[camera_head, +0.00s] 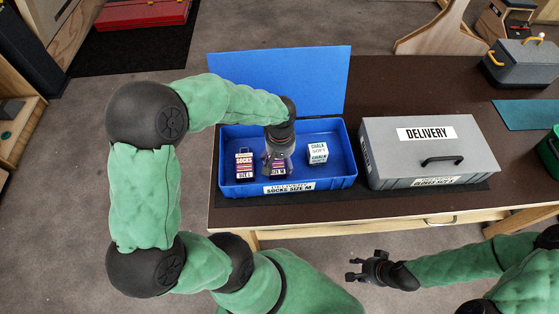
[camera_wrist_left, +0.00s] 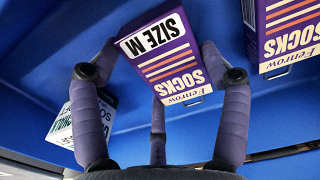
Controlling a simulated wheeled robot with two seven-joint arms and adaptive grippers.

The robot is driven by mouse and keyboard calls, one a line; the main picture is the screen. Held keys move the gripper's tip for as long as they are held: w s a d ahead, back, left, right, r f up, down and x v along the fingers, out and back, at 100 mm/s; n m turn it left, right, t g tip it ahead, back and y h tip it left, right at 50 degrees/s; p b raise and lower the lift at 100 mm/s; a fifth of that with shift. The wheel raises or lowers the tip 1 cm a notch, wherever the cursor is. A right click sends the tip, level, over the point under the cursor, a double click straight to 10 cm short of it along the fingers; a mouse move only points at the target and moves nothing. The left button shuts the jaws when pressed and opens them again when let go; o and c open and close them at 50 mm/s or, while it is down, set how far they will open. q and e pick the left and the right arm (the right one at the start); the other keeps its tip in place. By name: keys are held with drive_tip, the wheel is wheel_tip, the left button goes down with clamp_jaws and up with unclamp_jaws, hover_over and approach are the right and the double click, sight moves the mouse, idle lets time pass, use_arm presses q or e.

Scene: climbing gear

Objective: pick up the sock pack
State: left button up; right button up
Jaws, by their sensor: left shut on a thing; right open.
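A purple sock pack marked SIZE M (camera_wrist_left: 163,52) is between the fingers of my left gripper in the left wrist view. In the head view the same pack (camera_head: 277,171) shows just below my left gripper (camera_head: 275,156), which reaches down into the open blue box (camera_head: 338,183) and is shut on it. I cannot tell whether the pack touches the box floor. A second sock pack, marked SIZE L (camera_head: 244,166), stands to the left in the box. My right gripper (camera_head: 362,270) is open and empty, in front of the table.
A white chalk box (camera_head: 317,153) is in the blue box, right of my left gripper. The blue lid (camera_head: 285,75) stands open behind. A closed grey DELIVERY case (camera_head: 395,155) stands to the right on the dark table (camera_head: 385,90). A teal mat (camera_head: 525,114) lies farther right.

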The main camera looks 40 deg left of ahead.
use_arm(q)
drive_tip(key=shift+r, duration=0.55)
drive_tip(key=s+d+r+p, duration=0.1)
drive_tip(key=r, duration=0.1)
drive_tip(key=s+d+r+p, duration=0.1)
drive_tip(key=r, duration=0.2)
drive_tip(key=s+r+p, duration=0.1)
drive_tip(key=r, duration=0.1)
drive_tip(key=shift+s+d+r, duration=0.15)
drive_tip(key=shift+s+d, duration=0.05)
drive_tip(key=shift+d, duration=0.2)
drive_tip(key=s+d+r+p, duration=0.3)
drive_tip(key=s+d+r, duration=0.1)
drive_tip(key=s+d, duration=0.2)
drive_tip(key=shift+s, duration=0.8)
drive_tip(key=shift+r, duration=0.1)
